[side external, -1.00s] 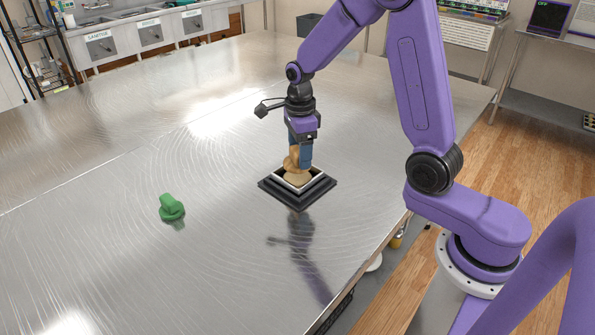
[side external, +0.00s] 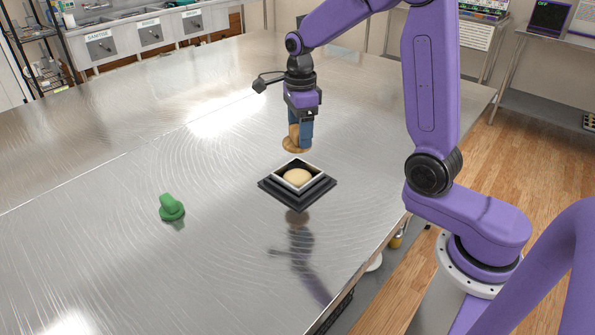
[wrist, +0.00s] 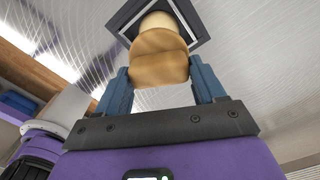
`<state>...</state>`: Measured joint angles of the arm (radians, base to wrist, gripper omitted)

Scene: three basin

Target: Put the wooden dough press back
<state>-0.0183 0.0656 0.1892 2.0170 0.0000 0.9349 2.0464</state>
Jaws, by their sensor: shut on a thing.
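The wooden dough press (side external: 295,145) is a tan, round-based piece held upright above the table. My gripper (side external: 301,133) is shut on it, with blue fingers on its sides. In the wrist view the press (wrist: 158,58) sits between the fingertips of my gripper (wrist: 160,80). Below the press, and apart from it, is a black stepped square holder (side external: 318,190) with a pale inner rim. A pale round dough piece (side external: 298,177) lies inside the holder. In the wrist view the press partly hides the dough (wrist: 158,21).
A green press-like piece (side external: 171,208) stands on the metal table (side external: 100,240) to the left of the holder. The table around both is mostly clear. The table's right edge runs close to my arm's base.

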